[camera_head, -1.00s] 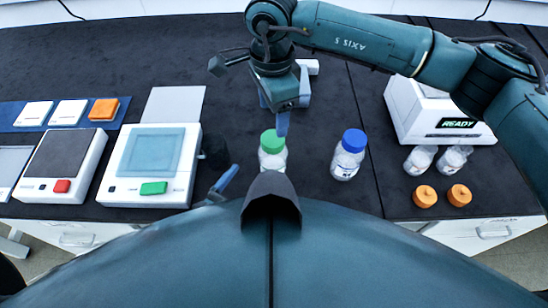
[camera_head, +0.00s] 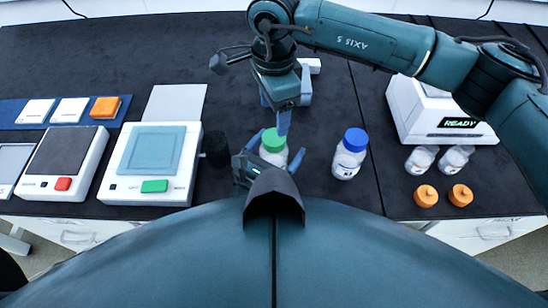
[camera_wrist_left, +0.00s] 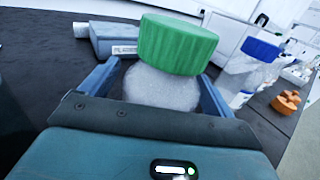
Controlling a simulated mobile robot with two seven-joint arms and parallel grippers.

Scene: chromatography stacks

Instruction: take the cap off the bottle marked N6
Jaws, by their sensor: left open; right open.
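A white bottle with a green cap (camera_head: 272,142) stands on the dark bench at the middle. A bottle with a blue cap (camera_head: 354,140) stands to its right. Both are capped; I cannot read N6 on either. My left gripper (camera_head: 274,160) is open, with a finger on each side of the green-capped bottle, apparently below the cap. In the left wrist view the green cap (camera_wrist_left: 177,44) rises above the open fingers and the white bottle body (camera_wrist_left: 160,86) lies between them. My right gripper (camera_head: 279,108) is open and empty, pointing down just behind the green-capped bottle.
Two small jars (camera_head: 420,160) and two orange caps (camera_head: 426,196) sit at the right, before a white device reading READY (camera_head: 460,123). A scale with a green button (camera_head: 154,186) and a black cylinder (camera_head: 215,147) stand left of the bottle.

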